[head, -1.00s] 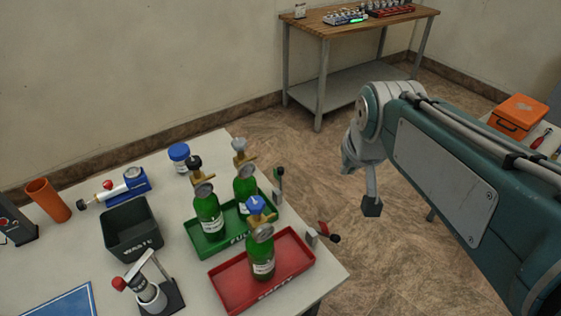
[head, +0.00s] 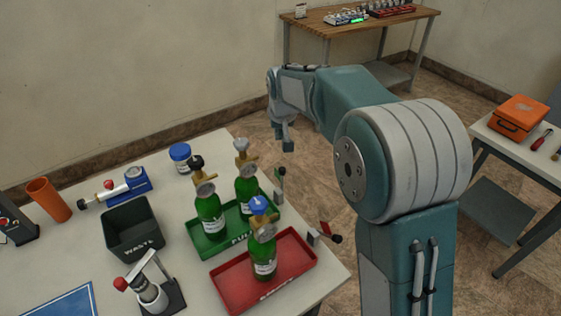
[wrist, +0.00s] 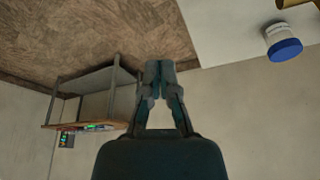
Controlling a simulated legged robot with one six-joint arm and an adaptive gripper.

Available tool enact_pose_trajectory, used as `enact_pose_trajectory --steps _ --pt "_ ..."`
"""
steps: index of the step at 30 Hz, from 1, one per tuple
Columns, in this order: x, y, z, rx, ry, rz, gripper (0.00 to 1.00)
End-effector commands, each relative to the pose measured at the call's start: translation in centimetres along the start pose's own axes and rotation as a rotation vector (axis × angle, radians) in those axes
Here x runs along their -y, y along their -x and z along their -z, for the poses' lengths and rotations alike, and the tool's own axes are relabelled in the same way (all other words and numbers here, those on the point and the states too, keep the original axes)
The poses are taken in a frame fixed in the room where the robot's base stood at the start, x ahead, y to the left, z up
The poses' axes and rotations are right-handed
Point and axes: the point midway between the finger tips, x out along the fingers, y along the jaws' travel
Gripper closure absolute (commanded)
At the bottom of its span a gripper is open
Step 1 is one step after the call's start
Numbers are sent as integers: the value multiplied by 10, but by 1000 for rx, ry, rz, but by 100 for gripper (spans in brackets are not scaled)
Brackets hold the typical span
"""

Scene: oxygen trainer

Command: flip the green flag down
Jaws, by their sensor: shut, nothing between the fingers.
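A small green flag (head: 279,173) stands upright on a mount at the table's right edge, beside the green tray (head: 213,250). It is small and its details are hard to make out. A red flag (head: 324,228) is at the same edge further forward, beside the red tray (head: 228,296). My gripper (head: 288,146) hangs pointing down, past the table's right edge and behind the green flag in the picture, apart from it. In the wrist view my gripper (wrist: 159,66) is shut and empty; no flag shows there.
Green bottles with gauges (head: 211,215) stand in the trays. A blue-lidded jar (head: 180,155) is at the table's back; it also shows in the wrist view (wrist: 284,45). A wooden bench (head: 340,25) and a side table with an orange case (head: 515,118) stand apart. Floor is between.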

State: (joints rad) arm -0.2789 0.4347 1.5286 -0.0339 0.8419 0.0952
Motion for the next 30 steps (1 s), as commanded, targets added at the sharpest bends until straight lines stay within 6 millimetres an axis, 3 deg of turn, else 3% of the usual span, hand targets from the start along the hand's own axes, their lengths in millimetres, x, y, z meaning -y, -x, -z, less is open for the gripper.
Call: enact_pose_trajectory --steps 8,25,30 --pt "0 -10 -1 3 0 0 100" --pt "0 -101 -1 2 -1 0 100" --pt "0 -92 -18 -1 0 0 100"
